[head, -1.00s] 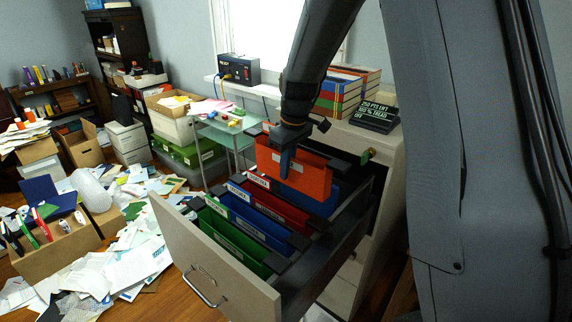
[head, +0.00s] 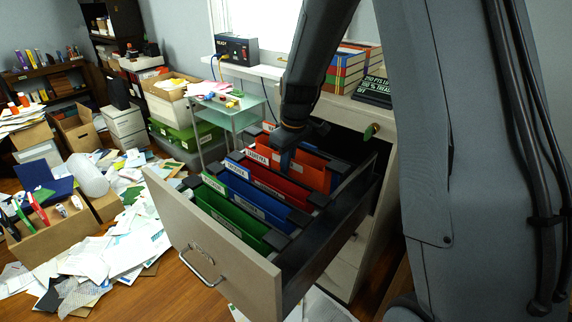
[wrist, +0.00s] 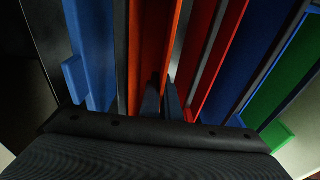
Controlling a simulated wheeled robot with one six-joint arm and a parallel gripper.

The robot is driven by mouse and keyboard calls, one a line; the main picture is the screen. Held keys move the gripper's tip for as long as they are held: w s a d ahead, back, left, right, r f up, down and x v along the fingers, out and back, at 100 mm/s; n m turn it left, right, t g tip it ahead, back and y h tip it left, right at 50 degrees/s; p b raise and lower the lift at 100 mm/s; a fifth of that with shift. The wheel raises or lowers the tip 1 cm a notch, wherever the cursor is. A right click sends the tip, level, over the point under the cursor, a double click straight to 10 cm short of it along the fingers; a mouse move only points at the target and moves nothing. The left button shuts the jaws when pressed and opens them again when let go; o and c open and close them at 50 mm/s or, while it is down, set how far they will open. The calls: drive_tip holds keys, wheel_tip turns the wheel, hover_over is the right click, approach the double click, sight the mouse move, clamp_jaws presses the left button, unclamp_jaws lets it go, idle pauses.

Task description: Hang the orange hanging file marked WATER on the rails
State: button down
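The orange hanging file (head: 313,172) is down among the other files in the open drawer (head: 222,232), its top about level with theirs. I cannot read its tab. My gripper (head: 287,160) is low over the drawer at the orange file's near side. In the wrist view, my fingertips (wrist: 162,92) are close together, with a wall of the orange file (wrist: 150,40) running between them. They look shut on that wall. The rails (head: 350,190) show only in part along the drawer sides, and the file's hook ends are partly hidden by my arm.
In front of the orange file hang a red file (head: 268,178), a blue file (head: 250,193) and a green file (head: 228,215). More blue shows behind it. Papers (head: 120,235) litter the floor. A glass side table (head: 237,118) stands behind the drawer.

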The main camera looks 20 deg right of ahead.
drive_tip(key=shift+f+b, duration=1)
drive_tip(key=shift+f, duration=1.25)
drive_tip(key=c, duration=1.9)
unclamp_jaws()
drive_tip(key=shift+s+d+r+b, duration=0.1)
drive_tip(key=shift+s+r+b, duration=0.05)
drive_tip(key=shift+r, duration=1.15)
drive_tip(key=shift+s+d+r+b, duration=0.15)
drive_tip(key=shift+s+r+b, duration=0.05)
drive_tip(key=shift+r, duration=1.05)
drive_tip(key=shift+s+d+r+b, duration=0.1)
drive_tip(key=shift+s+r+b, duration=0.05)
drive_tip(key=shift+r, duration=1.15)
